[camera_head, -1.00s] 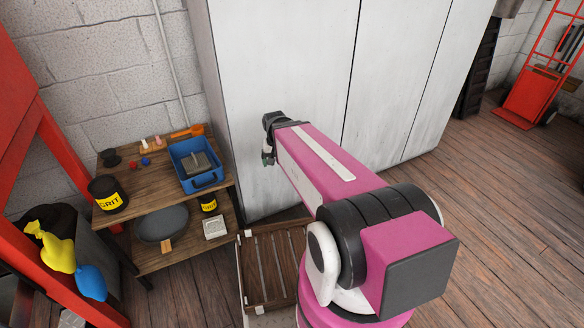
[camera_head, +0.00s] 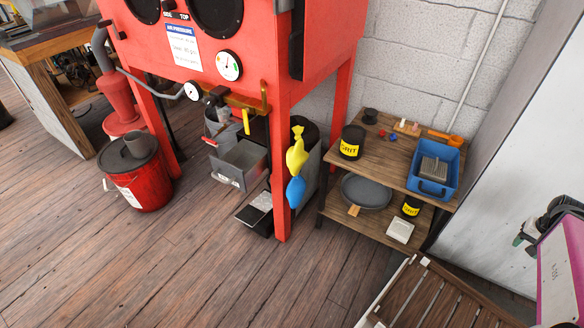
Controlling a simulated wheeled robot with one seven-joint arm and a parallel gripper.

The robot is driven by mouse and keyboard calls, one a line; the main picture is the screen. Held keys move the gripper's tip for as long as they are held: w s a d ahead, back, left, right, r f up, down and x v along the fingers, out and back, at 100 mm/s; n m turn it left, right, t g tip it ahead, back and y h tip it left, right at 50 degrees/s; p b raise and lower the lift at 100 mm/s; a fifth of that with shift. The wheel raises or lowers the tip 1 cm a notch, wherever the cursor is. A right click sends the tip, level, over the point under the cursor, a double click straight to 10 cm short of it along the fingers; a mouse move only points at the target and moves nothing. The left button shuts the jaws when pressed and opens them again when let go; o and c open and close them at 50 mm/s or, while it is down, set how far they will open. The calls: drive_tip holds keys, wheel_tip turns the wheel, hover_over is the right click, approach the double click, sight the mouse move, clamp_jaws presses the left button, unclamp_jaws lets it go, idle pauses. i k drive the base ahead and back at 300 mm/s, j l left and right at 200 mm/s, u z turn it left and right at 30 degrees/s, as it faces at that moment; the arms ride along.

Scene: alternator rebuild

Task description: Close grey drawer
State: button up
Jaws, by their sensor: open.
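The grey drawer (camera_head: 241,165) is a metal box under the red blasting cabinet (camera_head: 213,45). It sticks out toward the front, its open top showing, with a small handle on its front face. My gripper (camera_head: 522,236) is at the far right edge, well away from the drawer, with the wooden shelf between them. It is small and partly hidden, and nothing shows in its jaws.
A red bucket (camera_head: 138,178) stands left of the drawer. The wooden shelf (camera_head: 388,160) stands to the right. The plank floor (camera_head: 190,265) in front is clear.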

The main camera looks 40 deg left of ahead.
sight(238, 169)
drive_tip(key=u, duration=2.9)
drive_tip(key=i+l+u, duration=0.15)
drive_tip(key=i, duration=0.1)
